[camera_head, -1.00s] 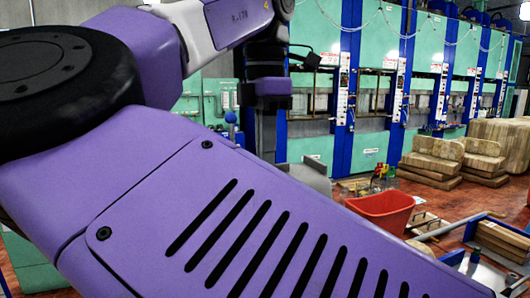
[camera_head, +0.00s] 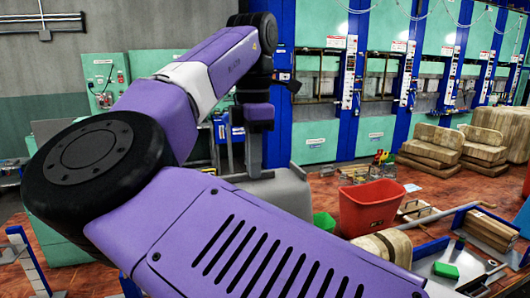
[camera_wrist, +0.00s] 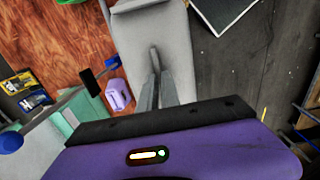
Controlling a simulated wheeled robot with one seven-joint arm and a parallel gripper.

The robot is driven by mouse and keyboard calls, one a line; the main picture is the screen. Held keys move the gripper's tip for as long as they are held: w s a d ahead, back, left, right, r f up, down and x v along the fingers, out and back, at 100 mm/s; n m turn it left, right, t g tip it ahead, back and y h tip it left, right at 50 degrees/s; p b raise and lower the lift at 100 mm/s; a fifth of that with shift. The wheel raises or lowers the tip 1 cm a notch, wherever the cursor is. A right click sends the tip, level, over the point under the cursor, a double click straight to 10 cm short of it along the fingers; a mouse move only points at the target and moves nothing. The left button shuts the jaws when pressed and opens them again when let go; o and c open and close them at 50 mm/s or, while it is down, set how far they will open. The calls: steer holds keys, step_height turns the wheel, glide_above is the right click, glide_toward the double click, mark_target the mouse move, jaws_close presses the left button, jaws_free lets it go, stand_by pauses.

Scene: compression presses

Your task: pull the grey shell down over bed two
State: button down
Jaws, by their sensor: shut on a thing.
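The grey shell (camera_wrist: 158,22) shows as a pale grey panel in the upper middle of the wrist view. A short bar-like handle (camera_wrist: 154,56) stands out from it. My gripper's two grey fingers (camera_wrist: 158,88) close in on this handle and are shut on it. In the head view my gripper (camera_head: 256,145) hangs below the dark wrist, and the rounded grey shell (camera_head: 288,190) shows beneath it, partly hidden by my purple arm. I cannot make out bed two under the shell in either view.
Green and blue presses (camera_head: 322,95) line the back. A red bin (camera_head: 368,210) stands right of the shell, with stacked tan blocks (camera_head: 432,148) beyond. In the wrist view, a blue-knobbed lever (camera_wrist: 12,142) lies left and a dark surface (camera_wrist: 235,65) right.

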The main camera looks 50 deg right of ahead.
steer(key=shift+w+d+f, duration=0.1)
steer(key=shift+f, duration=0.75)
step_height(320, 180, down, 21)
steer(key=b, duration=1.4)
steer(key=shift+f, duration=2.65)
steer(key=c, duration=1.5)
jaws_free()
